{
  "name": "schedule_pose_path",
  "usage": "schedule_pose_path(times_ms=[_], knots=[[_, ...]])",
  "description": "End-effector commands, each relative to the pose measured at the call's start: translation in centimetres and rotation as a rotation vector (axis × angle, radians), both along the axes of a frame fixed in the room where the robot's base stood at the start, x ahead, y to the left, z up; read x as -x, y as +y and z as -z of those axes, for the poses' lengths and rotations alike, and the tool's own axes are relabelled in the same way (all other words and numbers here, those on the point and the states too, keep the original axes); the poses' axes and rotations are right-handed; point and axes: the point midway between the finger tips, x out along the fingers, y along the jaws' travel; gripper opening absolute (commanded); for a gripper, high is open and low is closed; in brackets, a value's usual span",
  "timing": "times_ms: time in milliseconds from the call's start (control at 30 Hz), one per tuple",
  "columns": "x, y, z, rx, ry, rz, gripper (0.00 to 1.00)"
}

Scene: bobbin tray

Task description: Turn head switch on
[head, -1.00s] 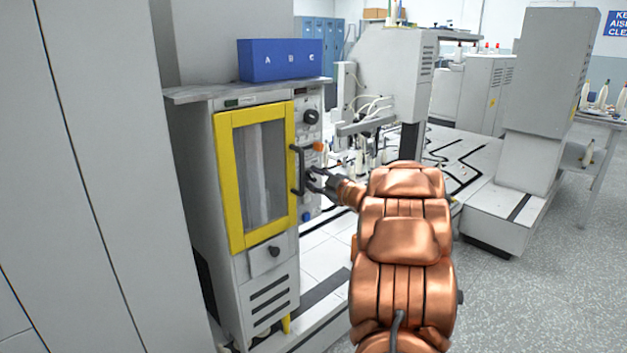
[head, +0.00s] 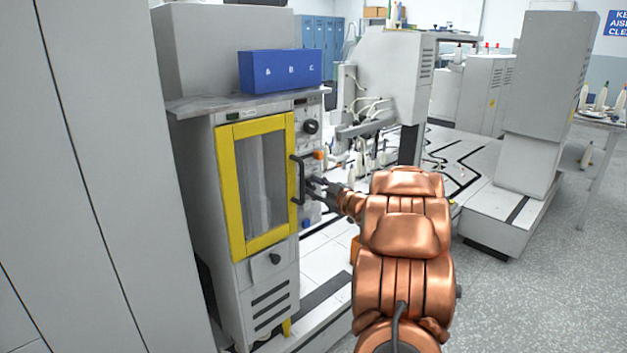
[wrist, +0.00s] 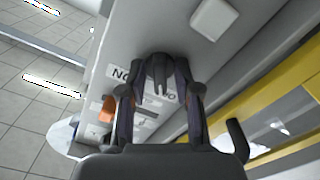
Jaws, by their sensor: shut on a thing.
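The grey cabinet's side control panel (head: 308,145) carries the controls. My gripper (head: 312,184) reaches it from the right, just beside the cabinet's door handle. In the wrist view, my gripper's dark fingers (wrist: 160,78) come together against the panel face, shut on a small dark part that I take to be the head switch. The fingers cover nearly all of it, so its setting cannot be read. Printed labels (wrist: 122,73) show beside the fingertips, partly covered. An orange button (head: 318,155) sits above my gripper in the head view.
The yellow-framed door (head: 230,190) is shut, its dark handle (head: 297,180) close to my fingers. A black knob (head: 311,127) is higher on the panel and a blue button (head: 306,223) lower. A blue box (head: 280,72) stands on top. Open floor (head: 540,290) lies right.

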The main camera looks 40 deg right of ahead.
Motion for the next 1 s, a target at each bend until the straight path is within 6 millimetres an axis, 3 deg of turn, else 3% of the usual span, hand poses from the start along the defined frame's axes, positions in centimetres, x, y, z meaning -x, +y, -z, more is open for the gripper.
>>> schedule_pose_path(times_ms=[1000], knots=[[-0.03,0.13,-0.62,-0.749,-0.013,0.0,0.0]])
